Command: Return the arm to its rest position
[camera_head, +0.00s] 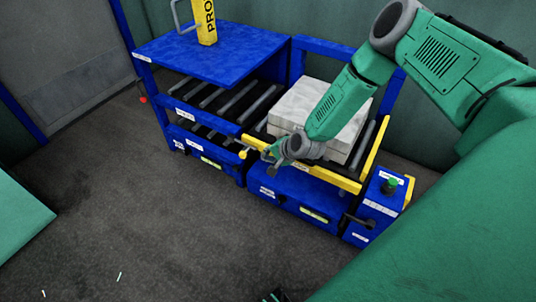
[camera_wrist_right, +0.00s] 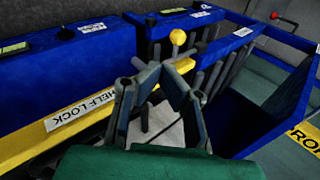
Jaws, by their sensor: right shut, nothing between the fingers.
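My right arm comes in from the right across the head view. Its gripper (camera_head: 269,156) hangs at the front of the blue press, close to the yellow front bar (camera_head: 320,174) and a small yellow knob (camera_head: 243,154). In the right wrist view the fingers (camera_wrist_right: 160,72) meet at their tips and hold nothing. The yellow knob (camera_wrist_right: 178,37) shows just beyond the fingertips; I cannot tell whether they touch.
A pale block (camera_head: 297,103) sits on the rollers behind my forearm. A blue shelf (camera_head: 210,50) with a yellow handled object (camera_head: 206,22) stands at left. A blue box with a green button (camera_head: 389,186) is at right. The floor (camera_head: 130,210) in front is mostly clear.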

